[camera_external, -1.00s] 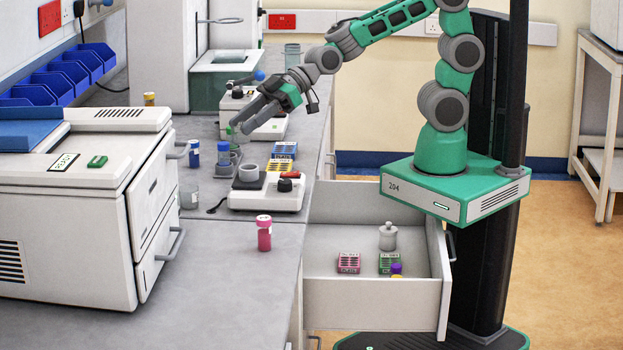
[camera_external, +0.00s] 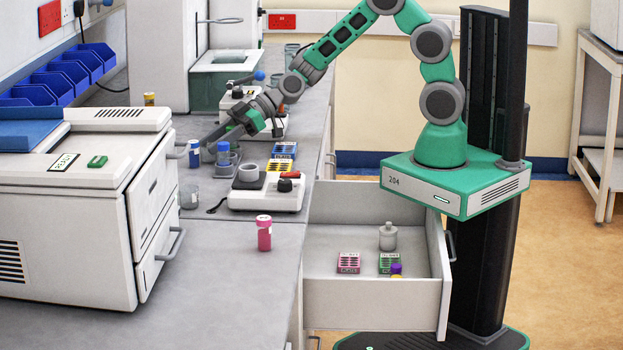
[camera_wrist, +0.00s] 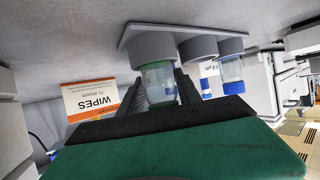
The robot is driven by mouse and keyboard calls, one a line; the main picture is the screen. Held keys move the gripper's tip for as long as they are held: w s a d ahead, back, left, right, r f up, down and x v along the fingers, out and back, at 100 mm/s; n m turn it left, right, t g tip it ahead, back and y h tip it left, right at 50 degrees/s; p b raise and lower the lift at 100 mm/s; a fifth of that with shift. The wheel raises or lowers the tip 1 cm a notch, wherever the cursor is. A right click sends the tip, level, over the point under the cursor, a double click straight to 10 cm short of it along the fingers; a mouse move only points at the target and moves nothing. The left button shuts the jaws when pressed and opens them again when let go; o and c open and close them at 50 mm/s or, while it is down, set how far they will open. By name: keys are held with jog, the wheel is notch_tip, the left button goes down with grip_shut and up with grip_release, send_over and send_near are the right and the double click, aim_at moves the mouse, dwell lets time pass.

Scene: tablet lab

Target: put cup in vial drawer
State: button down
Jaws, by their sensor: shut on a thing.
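My gripper (camera_external: 208,138) reaches down over the bench, its jaws shut on a clear vial (camera_wrist: 160,82) with a green end, seen in the wrist view. The vial's other end meets a grey round holder (camera_wrist: 152,46); I cannot tell how deep it sits. The fingers hide it in the external view. The open drawer (camera_external: 372,292) holds a pink rack (camera_external: 348,263), a green rack (camera_external: 390,263), a pale lidded pot (camera_external: 388,237) and a purple-capped vial (camera_external: 396,271).
A blue-capped vial (camera_wrist: 231,72) stands in another holder beside the held one. A pink vial (camera_external: 264,234) stands on the bench near the drawer. A large white machine (camera_external: 85,215) fills the left. A wipes box (camera_wrist: 92,102) shows in the wrist view. The front bench is mostly clear.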

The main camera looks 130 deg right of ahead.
jog(key=shift+f+b, duration=0.2)
jog(key=shift+b, duration=0.15)
jog(key=c, duration=0.8)
grip_release()
jog(key=shift+r, duration=0.1)
jog(key=shift+c, duration=0.2)
jog(key=shift+r+p, duration=0.3)
jog(key=shift+p, duration=0.15)
jog(key=b+v, duration=0.2)
jog(key=v, duration=0.9)
jog(key=shift+s+a, duration=0.1)
jog(key=shift+s, duration=0.3)
jog(key=shift+c, duration=0.4)
jog(key=shift+r, duration=0.1)
jog(key=shift+c, duration=0.7)
